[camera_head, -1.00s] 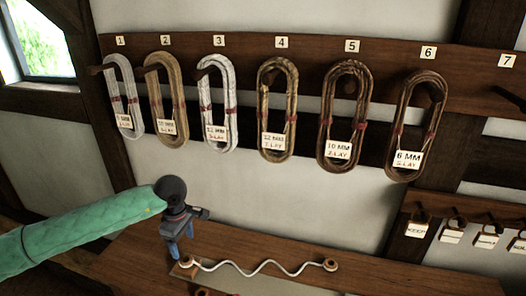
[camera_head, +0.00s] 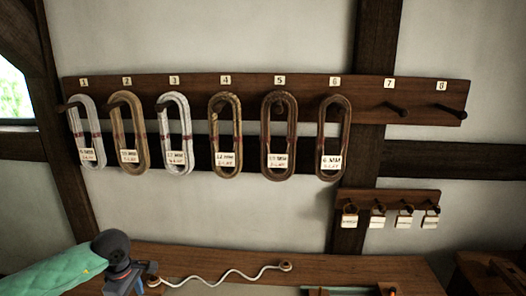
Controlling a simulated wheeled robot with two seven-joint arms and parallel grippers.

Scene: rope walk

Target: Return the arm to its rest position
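My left arm comes in from the lower left in a green sleeve. My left gripper (camera_head: 125,284) is at the bottom edge over the left end of the bench, near the left end of a white wavy rope. Its fingers are mostly cut off by the frame, so I cannot tell whether they are open. My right gripper is not in view.
A pegboard (camera_head: 440,115) on the wall holds several rope coils on pegs 1 to 6; pegs 7 and 8 are bare. A small rack (camera_head: 390,198) of tags hangs lower right. The bench (camera_head: 330,265) carries the wavy rope (camera_head: 225,274) between two round ends.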

